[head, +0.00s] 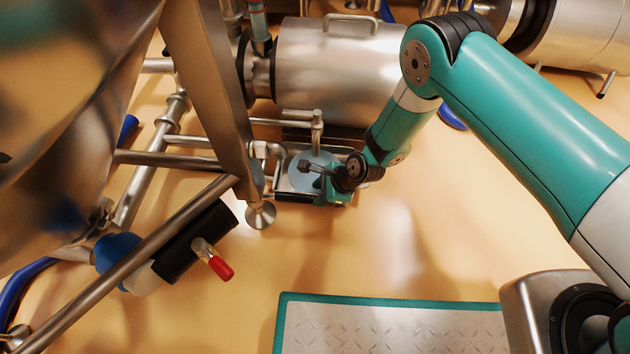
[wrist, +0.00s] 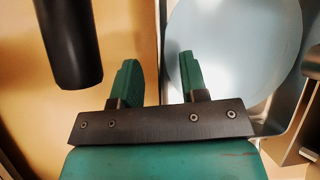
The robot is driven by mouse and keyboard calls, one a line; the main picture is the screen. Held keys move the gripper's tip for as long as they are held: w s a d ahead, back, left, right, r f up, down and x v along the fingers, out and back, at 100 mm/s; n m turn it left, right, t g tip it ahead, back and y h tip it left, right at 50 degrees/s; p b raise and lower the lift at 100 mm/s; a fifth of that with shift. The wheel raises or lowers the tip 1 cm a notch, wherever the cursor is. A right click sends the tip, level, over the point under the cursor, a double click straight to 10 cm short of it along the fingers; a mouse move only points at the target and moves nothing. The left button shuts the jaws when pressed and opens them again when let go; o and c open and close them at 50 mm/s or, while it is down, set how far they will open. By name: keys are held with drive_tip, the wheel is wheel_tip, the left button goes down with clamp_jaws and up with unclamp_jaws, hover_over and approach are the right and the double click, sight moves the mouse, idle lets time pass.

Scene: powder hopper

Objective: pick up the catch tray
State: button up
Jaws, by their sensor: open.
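The catch tray (head: 284,187) is a shallow metal tray on the floor under the pipework, with a pale blue round surface (head: 301,178) inside it. In the wrist view its metal rim (wrist: 163,18) runs up the picture, and the pale round surface (wrist: 235,50) fills much of its inside. My gripper (head: 312,172) is open at the tray's near side and partly hides it. In the wrist view the fingers (wrist: 158,72) stand apart, with the rim line between them. I cannot tell how far above the rim they are. A black bar (wrist: 70,42) lies left of the fingers.
A steel hopper leg (head: 218,90) and pipes stand just left of the tray. A steel drum (head: 335,70) is behind it. A black cylinder with a red-tipped handle (head: 219,266) is at lower left. The floor right of the tray is clear.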

drive_tip(key=shift+x, duration=0.9)
drive_tip(key=shift+d, duration=0.1)
clamp_jaws()
drive_tip(key=shift+r, duration=0.2)
drive_tip(key=shift+r+p, duration=1.5)
drive_tip(key=shift+r, duration=0.2)
drive_tip(key=shift+s+d+f+p, duration=0.1)
drive_tip(key=shift+s+d+p, duration=0.3)
drive_tip(key=shift+d+p, duration=1.75)
drive_tip(key=shift+s+d+r+p, duration=0.1)
drive_tip(key=shift+s+d+p, duration=0.3)
drive_tip(key=shift+d, duration=3.35)
drive_tip(key=shift+s+d+f+p, duration=0.1)
drive_tip(key=shift+s+d+p, duration=0.25)
drive_tip(key=shift+d+p, duration=1.8)
